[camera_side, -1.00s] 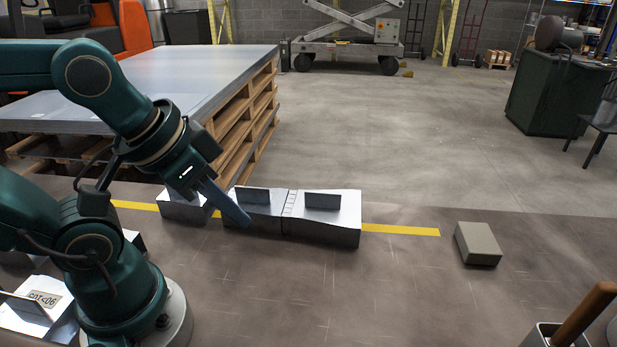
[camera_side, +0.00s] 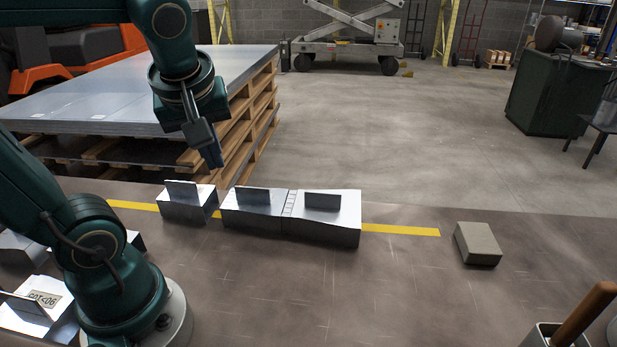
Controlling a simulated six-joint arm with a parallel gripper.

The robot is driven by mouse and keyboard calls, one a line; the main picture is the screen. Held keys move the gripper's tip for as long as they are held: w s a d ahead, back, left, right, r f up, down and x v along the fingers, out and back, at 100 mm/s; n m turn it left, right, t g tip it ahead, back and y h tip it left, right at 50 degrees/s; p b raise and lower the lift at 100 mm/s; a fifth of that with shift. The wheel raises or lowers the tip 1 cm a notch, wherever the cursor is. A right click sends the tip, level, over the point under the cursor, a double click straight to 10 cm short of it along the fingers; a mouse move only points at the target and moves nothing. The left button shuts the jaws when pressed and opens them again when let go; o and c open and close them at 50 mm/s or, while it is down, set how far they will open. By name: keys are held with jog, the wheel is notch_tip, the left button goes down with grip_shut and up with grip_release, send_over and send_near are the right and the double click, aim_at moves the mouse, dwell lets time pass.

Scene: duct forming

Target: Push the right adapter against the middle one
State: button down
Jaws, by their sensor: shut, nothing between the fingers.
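Three metal adapters, each with an upright plate on top, stand in a row along the yellow line. The picture-left adapter (camera_side: 187,209) stands apart, with a small gap before the middle adapter (camera_side: 250,225). The picture-right adapter (camera_side: 330,228) meets the middle one along a visible seam; I see no gap between them. My gripper (camera_side: 213,160) is shut and empty. It points downward above and behind the gap between the picture-left and middle adapters, and appears to touch none of them.
A grey block (camera_side: 478,245) lies on the brown work surface (camera_side: 350,285) at right. The yellow line (camera_side: 400,230) runs beyond the row. A pallet stack of sheets (camera_side: 110,95) is behind my gripper. More metal parts (camera_side: 35,310) lie at lower left. The front middle is clear.

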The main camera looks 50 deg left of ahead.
jog(key=s+a+f+n+g, duration=0.1)
jog(key=a+n+g, duration=0.1)
jog(key=a+n, duration=0.2)
jog(key=s+a+f+n+g+y, duration=0.1)
jog(key=a+n+g, duration=0.2)
jog(key=a, duration=0.5)
jog(key=s+a+f+n+g, duration=0.1)
jog(key=a+n+g, duration=0.2)
jog(key=a+n, duration=0.3)
jog(key=shift+a+f, duration=0.1)
jog(key=shift+f, duration=0.15)
jog(key=shift+s+a+f, duration=0.35)
jog(key=shift+s+f, duration=0.05)
jog(key=shift+f, duration=0.1)
send_over(164, 193)
jog(key=s+a, duration=0.2)
notch_tip(164, 193, down, 7)
jog(key=shift+w+d, duration=1.05)
jog(key=shift+w+d+r, duration=0.1)
jog(key=shift+w+d, duration=0.25)
jog(key=shift+d, duration=0.1)
